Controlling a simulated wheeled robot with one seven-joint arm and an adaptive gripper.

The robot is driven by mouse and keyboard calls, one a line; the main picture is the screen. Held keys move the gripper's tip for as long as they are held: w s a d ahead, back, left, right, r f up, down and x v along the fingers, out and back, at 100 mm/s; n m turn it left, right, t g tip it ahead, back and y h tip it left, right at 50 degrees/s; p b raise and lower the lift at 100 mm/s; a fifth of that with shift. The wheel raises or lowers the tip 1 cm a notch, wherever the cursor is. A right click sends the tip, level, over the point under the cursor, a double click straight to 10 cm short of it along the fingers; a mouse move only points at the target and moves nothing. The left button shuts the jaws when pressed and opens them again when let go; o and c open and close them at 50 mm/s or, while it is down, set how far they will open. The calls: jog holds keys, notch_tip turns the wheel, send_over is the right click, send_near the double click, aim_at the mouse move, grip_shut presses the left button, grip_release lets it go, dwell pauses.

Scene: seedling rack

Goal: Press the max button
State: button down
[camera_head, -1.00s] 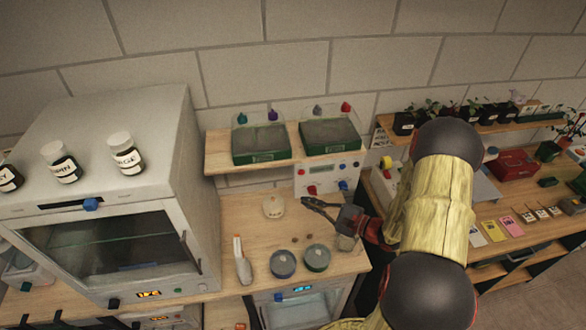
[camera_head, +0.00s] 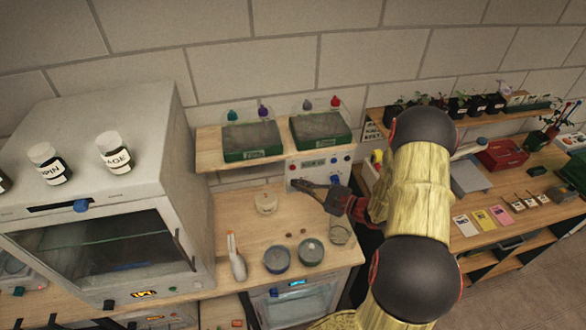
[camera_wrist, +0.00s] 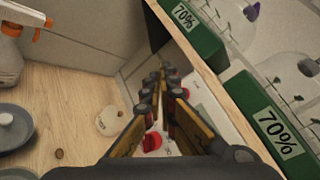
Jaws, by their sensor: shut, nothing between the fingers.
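A white control panel (camera_head: 316,172) with a small dark display, red and blue controls stands upright under the wooden shelf, at the back of the bench. Its labels are too small to read, so I cannot tell which control is the max button. My gripper (camera_head: 296,184) is shut and empty, its tips in front of the panel's lower left part. In the wrist view my gripper (camera_wrist: 161,78) points at the panel (camera_wrist: 208,112). A red knob (camera_wrist: 152,141) shows beside the fingers, and another red control is partly hidden behind them. Contact with the panel cannot be told.
Green seedling trays with clear covers (camera_head: 250,140) stand on the shelf (camera_head: 208,158) above the panel. A round cream object (camera_head: 265,202), a spray bottle (camera_head: 237,262), lidded bowls (camera_head: 277,260) and a glass jar (camera_head: 340,232) stand on the bench. A large oven-like cabinet (camera_head: 100,160) bounds the left.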

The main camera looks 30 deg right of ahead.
aim_at(293, 167)
jog(key=shift+w+d+b, duration=0.3)
jog(key=shift+w, duration=0.7)
jog(key=shift+w+d+b, duration=0.25)
jog(key=shift+w, duration=0.7)
jog(key=shift+w+d+b, duration=0.1)
jog(key=shift+w+b, duration=0.3)
jog(key=shift+w+d+b, duration=0.1)
jog(key=shift+w+b, duration=0.2)
jog(key=shift+w, duration=0.05)
dwell(0.6)
jog(key=shift+s, duration=0.15)
jog(key=shift+s+a, duration=0.25)
jog(key=shift+s, duration=0.4)
